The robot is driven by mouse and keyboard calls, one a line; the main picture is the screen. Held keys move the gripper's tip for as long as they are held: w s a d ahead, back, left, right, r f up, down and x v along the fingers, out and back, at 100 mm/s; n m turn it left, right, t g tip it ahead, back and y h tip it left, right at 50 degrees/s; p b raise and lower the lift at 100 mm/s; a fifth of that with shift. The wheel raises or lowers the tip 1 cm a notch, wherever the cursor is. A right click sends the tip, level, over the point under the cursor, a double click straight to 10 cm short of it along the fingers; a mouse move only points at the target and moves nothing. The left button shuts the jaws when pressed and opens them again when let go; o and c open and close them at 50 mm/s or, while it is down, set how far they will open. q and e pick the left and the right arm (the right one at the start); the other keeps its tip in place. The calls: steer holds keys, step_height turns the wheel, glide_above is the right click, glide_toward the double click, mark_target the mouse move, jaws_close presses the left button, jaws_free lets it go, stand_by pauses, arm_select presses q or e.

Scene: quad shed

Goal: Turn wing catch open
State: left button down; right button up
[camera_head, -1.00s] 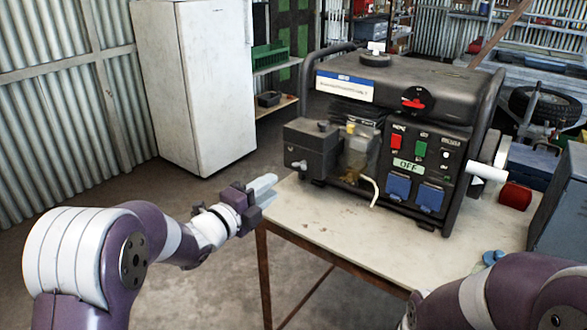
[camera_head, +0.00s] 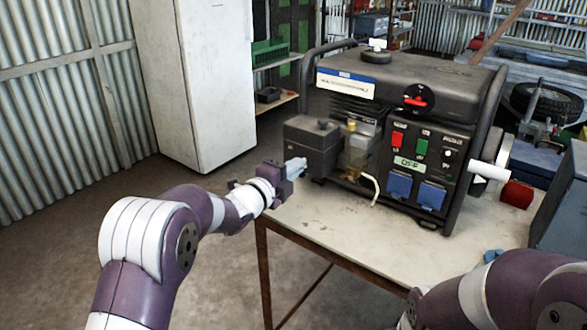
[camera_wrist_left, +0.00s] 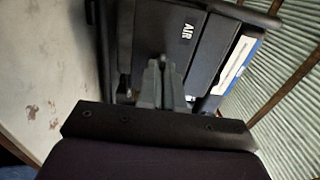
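The black air-filter box (camera_head: 312,143) sits at the left end of the generator (camera_head: 405,130). Its lid reads AIR in the left wrist view (camera_wrist_left: 188,32). My left gripper (camera_head: 298,164) is at the box's left front corner, with its pale fingers pointing at it. In the left wrist view the fingers (camera_wrist_left: 160,85) are close together against the box's dark side. The wing catch is hidden behind the fingers, and I cannot tell whether they touch or grip it.
The generator stands on a pale worn table (camera_head: 330,225). A thin pale hose (camera_head: 374,190) hangs beside the clear bowl (camera_head: 356,152). A white fridge (camera_head: 190,85) stands behind, left.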

arm_select(q)
steer(key=shift+n, duration=0.3)
steer(key=shift+n+p, duration=3.95)
steer(key=shift+n, duration=4.65)
steer(key=c, duration=1.3)
jaws_free()
